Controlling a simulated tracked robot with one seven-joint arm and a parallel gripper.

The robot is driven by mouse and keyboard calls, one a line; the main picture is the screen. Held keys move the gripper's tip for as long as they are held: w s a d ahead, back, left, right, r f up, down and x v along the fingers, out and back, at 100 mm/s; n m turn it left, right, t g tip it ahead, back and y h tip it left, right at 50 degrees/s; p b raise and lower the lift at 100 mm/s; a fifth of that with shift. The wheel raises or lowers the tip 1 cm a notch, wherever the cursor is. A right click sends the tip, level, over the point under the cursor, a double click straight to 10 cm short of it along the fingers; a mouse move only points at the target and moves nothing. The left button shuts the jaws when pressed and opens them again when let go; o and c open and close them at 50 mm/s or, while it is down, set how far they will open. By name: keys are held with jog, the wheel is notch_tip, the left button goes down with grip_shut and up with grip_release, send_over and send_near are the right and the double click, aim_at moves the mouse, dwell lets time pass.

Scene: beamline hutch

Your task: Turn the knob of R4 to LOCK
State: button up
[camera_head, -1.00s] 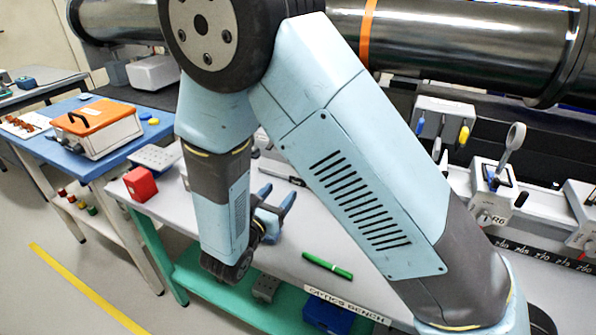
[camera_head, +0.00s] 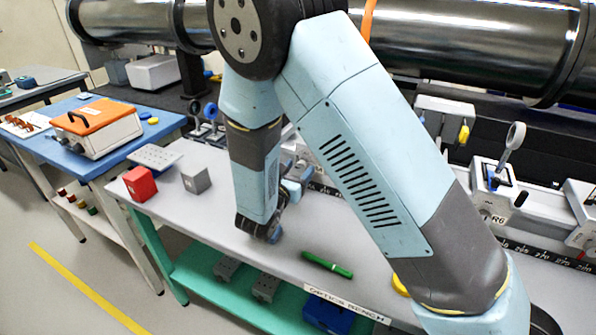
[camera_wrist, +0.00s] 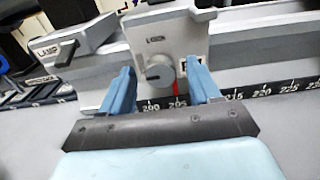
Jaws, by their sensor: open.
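In the wrist view, a grey round knob (camera_wrist: 160,71) sits on the front of a light grey carrier (camera_wrist: 160,38) on the rail. Small lettering above the knob is too blurred to read. A label beside the knob is mostly hidden by my right finger, so I cannot confirm it as R4. My gripper (camera_wrist: 158,74) is open, with one blue finger on each side of the knob in the picture. I cannot tell whether either finger touches it. In the head view, my gripper (camera_head: 290,188) is mostly hidden behind my arm, over the back of the bench.
A scale strip (camera_wrist: 240,93) runs along the rail. A carrier labelled LAMP (camera_wrist: 62,47) stands left. In the head view, the R6 carrier (camera_head: 491,214) is at right.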

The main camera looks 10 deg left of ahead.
jog(key=shift+c, duration=0.3)
jog(key=c, duration=1)
jog(key=shift+m, duration=0.4)
jog(key=m, duration=0.3)
jog(key=shift+d+m, duration=0.15)
jog(key=shift+m, duration=0.25)
jog(key=m, duration=0.4)
jog(key=shift+m, duration=0.3)
jog(key=m, duration=0.4)
jog(key=shift+f, duration=0.15)
jog(key=m, duration=0.4)
jog(key=shift+s+f, duration=0.1)
jog(key=shift+m, duration=0.5)
